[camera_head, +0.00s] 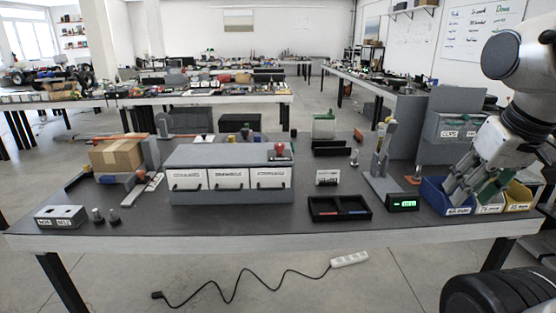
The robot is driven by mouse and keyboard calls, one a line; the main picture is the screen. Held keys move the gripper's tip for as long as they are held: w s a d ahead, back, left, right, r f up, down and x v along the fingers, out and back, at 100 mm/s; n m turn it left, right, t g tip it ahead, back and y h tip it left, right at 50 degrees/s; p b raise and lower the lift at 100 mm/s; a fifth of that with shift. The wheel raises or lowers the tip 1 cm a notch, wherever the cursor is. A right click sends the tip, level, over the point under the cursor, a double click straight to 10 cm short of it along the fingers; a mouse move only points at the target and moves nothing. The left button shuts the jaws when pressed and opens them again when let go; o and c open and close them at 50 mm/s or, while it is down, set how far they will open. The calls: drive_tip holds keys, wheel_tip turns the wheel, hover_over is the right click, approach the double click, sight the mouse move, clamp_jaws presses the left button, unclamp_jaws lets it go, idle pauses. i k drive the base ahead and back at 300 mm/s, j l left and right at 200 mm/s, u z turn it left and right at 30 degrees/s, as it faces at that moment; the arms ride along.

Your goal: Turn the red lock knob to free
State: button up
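A small red knob-like part (279,148) stands on a light grey block at the right end of the top of the grey drawer unit (225,155). I take it to be the red lock knob; it is too small for me to read which way it is turned. My gripper (458,193) is far to its right, pointing down over the blue bin (430,194) at the table's right end. Its grey fingers reach down at the bin. Whether they are open, or hold anything, is unclear.
The drawer unit has several white labelled drawer fronts. A black tray (340,216), a display with green digits (403,203) and a tall grey stand (380,160) lie between it and my gripper. White (490,209) and yellow (519,196) bins adjoin the blue one.

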sight(279, 147)
drive_tip(key=i+j, duration=0.4)
drive_tip(key=i, duration=0.15)
drive_tip(key=i+j, duration=0.4)
drive_tip(key=i, duration=0.2)
